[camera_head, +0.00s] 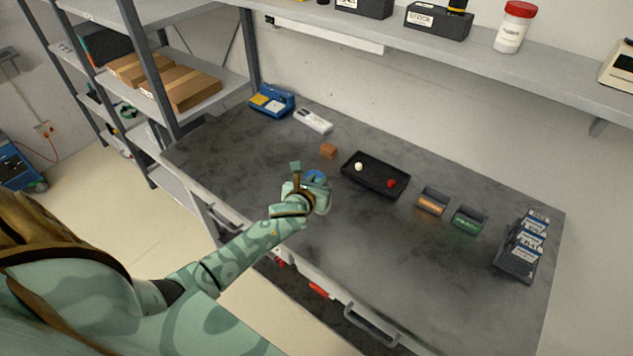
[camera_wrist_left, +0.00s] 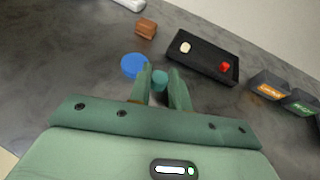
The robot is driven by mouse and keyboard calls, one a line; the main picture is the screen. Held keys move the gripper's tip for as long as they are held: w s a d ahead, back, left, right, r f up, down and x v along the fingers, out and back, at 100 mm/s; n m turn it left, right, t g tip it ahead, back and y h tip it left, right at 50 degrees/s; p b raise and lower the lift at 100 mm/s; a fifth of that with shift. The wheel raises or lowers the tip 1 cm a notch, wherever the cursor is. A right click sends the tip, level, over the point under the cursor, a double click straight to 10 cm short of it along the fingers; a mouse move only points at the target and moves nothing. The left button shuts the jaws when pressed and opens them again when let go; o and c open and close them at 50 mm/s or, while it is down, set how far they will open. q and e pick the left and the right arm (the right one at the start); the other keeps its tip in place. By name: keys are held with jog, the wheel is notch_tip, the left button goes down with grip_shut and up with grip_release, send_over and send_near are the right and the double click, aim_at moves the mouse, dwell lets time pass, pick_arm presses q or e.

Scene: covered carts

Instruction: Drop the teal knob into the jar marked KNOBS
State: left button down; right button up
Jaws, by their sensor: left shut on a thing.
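My left gripper (camera_head: 318,186) is above the near part of the grey bench. In the left wrist view my left gripper (camera_wrist_left: 160,84) is shut on the small teal knob (camera_wrist_left: 160,78), which shows between its fingertips. The knob is hidden by the gripper in the head view. Two small dark containers stand to the right, one with an orange label (camera_wrist_left: 270,91) and one with a green label (camera_wrist_left: 306,109). They also show in the head view, the orange-labelled one (camera_head: 432,203) and the green-labelled one (camera_head: 468,221). I cannot read which is marked KNOBS. My right gripper is out of view.
A black tray (camera_head: 375,174) holds a white knob (camera_head: 359,167) and a red knob (camera_head: 391,183). A blue round thing (camera_wrist_left: 133,66) is beside the gripper. A brown block (camera_head: 328,150) lies behind. A dark rack (camera_head: 518,252) stands at right. The front bench is clear.

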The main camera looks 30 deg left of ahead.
pick_arm(q)
jog(key=c, duration=1.2)
grip_release()
jog(key=shift+c, duration=0.2)
jog(key=p+v, duration=0.3)
jog(key=v, duration=1.3)
jog(key=shift+s, duration=0.2)
jog(key=shift+d, duration=0.1)
